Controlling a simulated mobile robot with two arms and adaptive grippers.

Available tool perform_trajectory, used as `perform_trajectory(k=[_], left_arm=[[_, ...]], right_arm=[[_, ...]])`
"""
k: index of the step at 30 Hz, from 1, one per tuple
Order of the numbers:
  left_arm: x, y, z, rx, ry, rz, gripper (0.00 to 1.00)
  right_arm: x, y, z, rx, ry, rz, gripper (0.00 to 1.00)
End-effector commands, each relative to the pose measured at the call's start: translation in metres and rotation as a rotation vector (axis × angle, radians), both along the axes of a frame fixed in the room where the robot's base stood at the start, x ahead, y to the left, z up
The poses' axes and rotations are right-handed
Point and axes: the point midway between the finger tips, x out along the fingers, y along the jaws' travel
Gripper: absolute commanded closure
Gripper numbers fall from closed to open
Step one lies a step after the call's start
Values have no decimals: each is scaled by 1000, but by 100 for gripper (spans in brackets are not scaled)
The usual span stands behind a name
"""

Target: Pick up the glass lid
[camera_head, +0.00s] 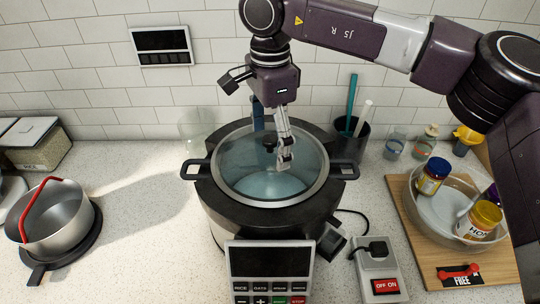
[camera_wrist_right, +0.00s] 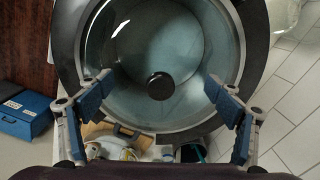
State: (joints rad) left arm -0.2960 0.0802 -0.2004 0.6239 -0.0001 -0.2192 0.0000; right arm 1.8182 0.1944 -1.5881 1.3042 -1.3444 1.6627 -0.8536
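The glass lid (camera_head: 260,183) lies on the pot (camera_head: 204,170) set in the round dark cooker (camera_head: 240,217). It is clear with a grey rim and a small black knob (camera_head: 270,146); the knob also shows in the right wrist view (camera_wrist_right: 160,86), near the middle of the lid. My right gripper (camera_head: 273,150) is over the lid, pointing down. Its fingers are spread wide and hold nothing. In the wrist view the knob appears between the two fingertips, touching neither; the height of the fingers above the lid is hard to tell. My left gripper is not in view.
A saucepan (camera_head: 62,232) with a red handle stands at left. A wooden board (camera_head: 487,270) with a bowl of jars (camera_head: 440,205) is at right. A utensil holder (camera_head: 350,142) stands behind the cooker at right. A socket block (camera_head: 378,270) lies in front.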

Motion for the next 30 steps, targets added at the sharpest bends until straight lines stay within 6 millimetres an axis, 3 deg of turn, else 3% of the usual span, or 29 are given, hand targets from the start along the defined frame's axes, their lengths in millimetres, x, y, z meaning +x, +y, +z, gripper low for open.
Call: perform_trajectory(k=[2,21,30], left_arm=[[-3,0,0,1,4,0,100],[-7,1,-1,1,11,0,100],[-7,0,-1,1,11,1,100]], right_arm=[[0,0,0,0,0,0,28],[-1,0,-2,-2,3,0,98],[-1,0,-1,-2,2,0,100]])
